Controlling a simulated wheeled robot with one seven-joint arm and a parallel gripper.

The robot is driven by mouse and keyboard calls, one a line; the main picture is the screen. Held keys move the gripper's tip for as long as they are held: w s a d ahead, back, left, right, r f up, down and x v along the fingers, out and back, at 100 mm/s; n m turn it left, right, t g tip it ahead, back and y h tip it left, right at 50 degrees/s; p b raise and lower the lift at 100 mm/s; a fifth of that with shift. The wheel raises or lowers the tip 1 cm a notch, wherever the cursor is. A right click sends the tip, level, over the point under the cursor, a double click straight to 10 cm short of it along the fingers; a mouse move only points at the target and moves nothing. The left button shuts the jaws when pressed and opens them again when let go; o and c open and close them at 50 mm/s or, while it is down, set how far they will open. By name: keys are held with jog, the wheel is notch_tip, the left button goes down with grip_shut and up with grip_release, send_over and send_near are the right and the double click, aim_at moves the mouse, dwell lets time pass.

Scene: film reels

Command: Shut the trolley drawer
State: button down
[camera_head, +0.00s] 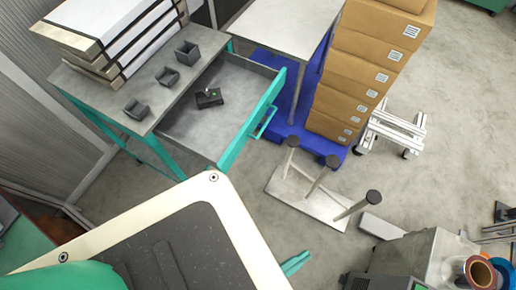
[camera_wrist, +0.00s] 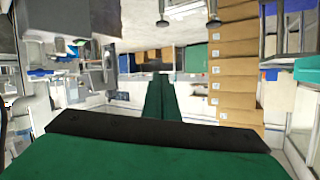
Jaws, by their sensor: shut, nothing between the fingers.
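The trolley (camera_head: 100,95) has a grey top and a green frame and stands at the upper left of the head view. Its drawer (camera_head: 190,130) is pulled far out to the right, with a green front (camera_head: 252,118) and a green bar handle (camera_head: 265,122). A small black device (camera_head: 208,98) lies in the drawer. My gripper (camera_head: 296,262) shows as green fingers at the bottom of the head view, well apart from the drawer front. In the wrist view the green fingers (camera_wrist: 161,80) are together and empty. I cannot make out the drawer there.
Film boxes (camera_head: 125,35) and several small grey bins (camera_head: 168,77) sit on the trolley top. Stacked cartons (camera_head: 350,85) stand on a blue pallet (camera_head: 310,140). A board with upright posts (camera_head: 305,200) lies on the floor right of the drawer.

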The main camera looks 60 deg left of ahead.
jog(key=w+a+f+m+g+y, duration=0.1)
jog(key=w+a+f+m+g, duration=0.15)
jog(key=f, duration=0.35)
jog(key=w+a+f+m+g+y, duration=0.1)
jog(key=w+a+f+m, duration=0.15)
jog(key=f, duration=0.45)
jog(key=w+a+f+m+g+y, duration=0.4)
jog(key=a+f+m+y, duration=0.25)
jog(key=a, duration=0.45)
jog(key=w+a+r+g+y, duration=0.4)
jog(key=a+r+g+y, duration=0.3)
jog(key=a+r+g, duration=0.35)
notch_tip(320, 180, up, 8)
jog(key=d+n+g, duration=0.1)
jog(key=n+g, duration=0.1)
jog(key=g, duration=0.3)
jog(key=shift+s+f, duration=0.25)
